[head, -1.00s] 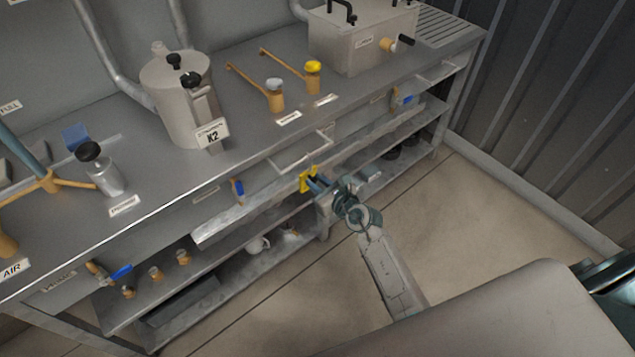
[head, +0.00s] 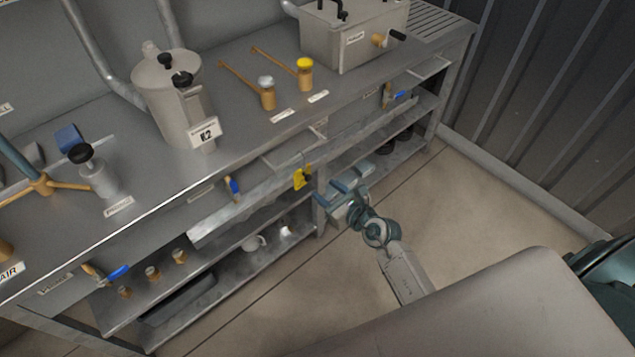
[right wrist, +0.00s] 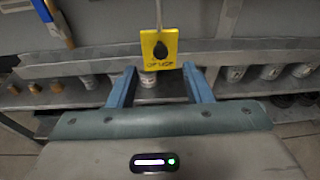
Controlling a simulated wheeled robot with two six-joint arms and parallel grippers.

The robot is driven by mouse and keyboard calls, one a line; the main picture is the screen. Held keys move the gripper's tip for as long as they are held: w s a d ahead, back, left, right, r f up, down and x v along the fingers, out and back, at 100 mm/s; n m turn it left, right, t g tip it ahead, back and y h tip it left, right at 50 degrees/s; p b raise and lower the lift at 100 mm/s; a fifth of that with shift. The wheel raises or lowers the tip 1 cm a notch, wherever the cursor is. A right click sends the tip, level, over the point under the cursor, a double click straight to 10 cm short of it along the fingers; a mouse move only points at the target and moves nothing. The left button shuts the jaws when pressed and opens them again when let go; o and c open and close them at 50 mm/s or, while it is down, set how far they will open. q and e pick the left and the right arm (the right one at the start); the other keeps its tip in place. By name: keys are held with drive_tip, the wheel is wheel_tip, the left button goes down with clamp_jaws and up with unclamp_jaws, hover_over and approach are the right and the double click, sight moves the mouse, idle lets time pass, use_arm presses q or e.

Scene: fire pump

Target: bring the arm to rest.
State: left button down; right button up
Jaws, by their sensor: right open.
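My right gripper (head: 329,194) is in front of the bench's front rail, near the middle of the head view. Its two blue fingers are apart and hold nothing; they also show open in the right wrist view (right wrist: 160,84). A yellow tag (head: 301,178) with a dark drop mark hangs at the rail, just left of the fingers in the head view. In the right wrist view the tag (right wrist: 158,60) hangs on a thin cord, beyond and between the fingertips. My left gripper is not in view.
The steel bench (head: 235,145) carries a K2 pot (head: 172,95), two brass valves and a box (head: 352,40). Below are shelves with cups and a mug (head: 254,243). A blue-handled valve (head: 233,188) sits on the bench front. Floor (head: 475,225) to the right is clear.

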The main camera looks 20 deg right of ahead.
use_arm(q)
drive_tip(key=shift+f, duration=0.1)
use_arm(e)
drive_tip(key=v, duration=0.3)
drive_tip(key=shift+s, duration=0.1)
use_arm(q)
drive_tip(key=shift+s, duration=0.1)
